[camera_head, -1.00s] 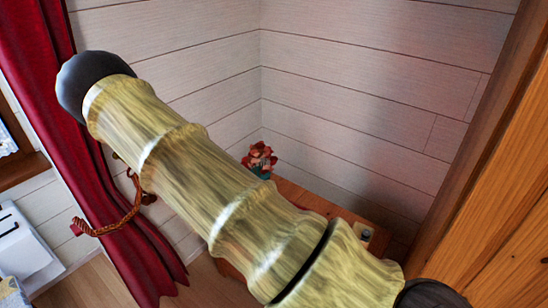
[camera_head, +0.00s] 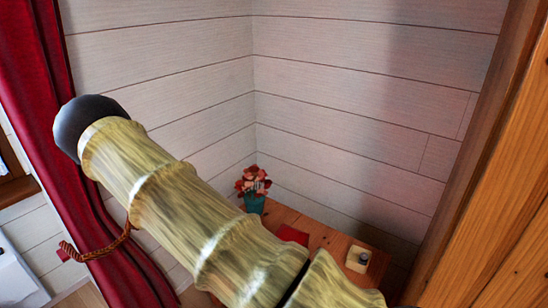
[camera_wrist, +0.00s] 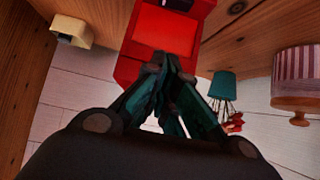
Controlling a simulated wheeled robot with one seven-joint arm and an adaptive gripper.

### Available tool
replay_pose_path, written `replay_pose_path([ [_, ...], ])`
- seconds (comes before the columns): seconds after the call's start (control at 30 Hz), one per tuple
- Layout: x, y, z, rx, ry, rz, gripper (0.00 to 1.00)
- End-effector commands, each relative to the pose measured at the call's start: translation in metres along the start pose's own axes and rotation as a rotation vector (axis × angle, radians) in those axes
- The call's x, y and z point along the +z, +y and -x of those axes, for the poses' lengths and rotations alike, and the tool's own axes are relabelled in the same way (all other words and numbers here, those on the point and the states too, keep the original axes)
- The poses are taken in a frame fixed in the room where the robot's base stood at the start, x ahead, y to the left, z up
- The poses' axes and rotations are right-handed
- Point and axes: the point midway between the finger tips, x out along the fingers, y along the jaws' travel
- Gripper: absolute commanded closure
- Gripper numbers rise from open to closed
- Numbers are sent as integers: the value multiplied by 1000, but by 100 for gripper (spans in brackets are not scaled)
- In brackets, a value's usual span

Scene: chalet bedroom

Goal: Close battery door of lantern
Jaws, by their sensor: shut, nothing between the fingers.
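A red box-shaped thing, which I take to be the lantern (camera_wrist: 165,32), is at the top middle of the wrist view. It has a brighter red panel and a dark part at the top edge. My gripper (camera_wrist: 170,62) is shut and empty, its fingertips overlapping the lower edge of the red thing in the picture. I cannot tell whether they touch it, or whether its battery door is open. In the head view a red patch (camera_head: 292,235) shows on the wooden table, partly hidden by my arm. My gripper is out of sight there.
The wooden table (camera_head: 318,228) stands in the corner against plank walls. It holds a teal pot with red flowers (camera_head: 252,190) and a small pale block (camera_head: 358,258). A striped round thing (camera_wrist: 297,75) is at the wrist view's right. A red curtain (camera_head: 60,120) hangs left.

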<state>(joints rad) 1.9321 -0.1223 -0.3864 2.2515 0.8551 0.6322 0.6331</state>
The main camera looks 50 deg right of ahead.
Motion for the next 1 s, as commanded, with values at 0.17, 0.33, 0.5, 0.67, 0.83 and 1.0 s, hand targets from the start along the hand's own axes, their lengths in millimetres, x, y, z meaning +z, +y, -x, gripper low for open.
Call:
replay_pose_path([
  [0.17,0,0,0,0,0,0,100],
  [0.33,-2,0,2,-1,0,0,100],
  [0.5,-14,-1,11,-1,0,0,100],
  [0.67,-31,-1,25,-1,0,-1,100],
  [0.83,-9,-1,36,-1,-1,3,100],
  [1.0,17,0,53,-1,-1,2,100],
])
